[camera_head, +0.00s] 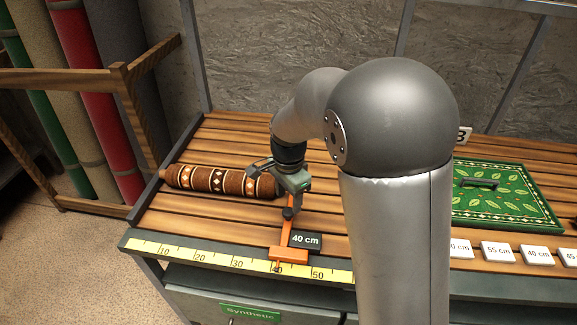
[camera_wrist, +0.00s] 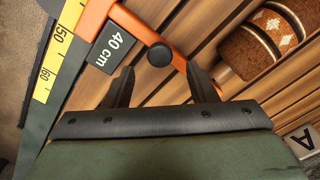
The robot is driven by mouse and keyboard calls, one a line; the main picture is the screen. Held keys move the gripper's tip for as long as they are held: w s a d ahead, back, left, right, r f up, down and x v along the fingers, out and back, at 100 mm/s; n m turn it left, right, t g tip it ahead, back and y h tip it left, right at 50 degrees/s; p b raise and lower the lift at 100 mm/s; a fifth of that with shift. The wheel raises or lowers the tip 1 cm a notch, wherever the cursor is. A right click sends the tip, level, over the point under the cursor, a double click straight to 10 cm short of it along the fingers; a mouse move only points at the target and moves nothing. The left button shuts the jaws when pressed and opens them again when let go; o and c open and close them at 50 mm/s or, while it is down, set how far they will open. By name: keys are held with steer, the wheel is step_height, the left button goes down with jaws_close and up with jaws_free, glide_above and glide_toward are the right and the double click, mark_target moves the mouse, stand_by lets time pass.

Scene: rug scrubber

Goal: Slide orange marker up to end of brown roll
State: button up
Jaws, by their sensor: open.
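The orange marker (camera_head: 289,255) sits across the yellow ruler at the table's front edge, its bar reaching back over the slats. A black 40 cm tag (camera_head: 305,241) is beside it. The brown patterned roll (camera_head: 212,180) lies on the slats to the left; my gripper partly hides its right end in the head view. In the wrist view, the marker's bar (camera_wrist: 139,27) passes close to the roll's end (camera_wrist: 245,60); I cannot tell whether they touch. My gripper (camera_wrist: 162,86) is open over the bar, its fingertips either side of the marker's black knob (camera_wrist: 160,54), just short of it.
The yellow ruler (camera_head: 202,256) runs along the front edge. A green leaf-patterned rug (camera_head: 506,215) with a handled tool (camera_head: 480,183) on it lies at the right. White length cards (camera_head: 498,251) line the front right. A wooden frame with upright rolls stands at the left.

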step_height(320, 180, up, 13)
steer(key=shift+b, duration=0.4)
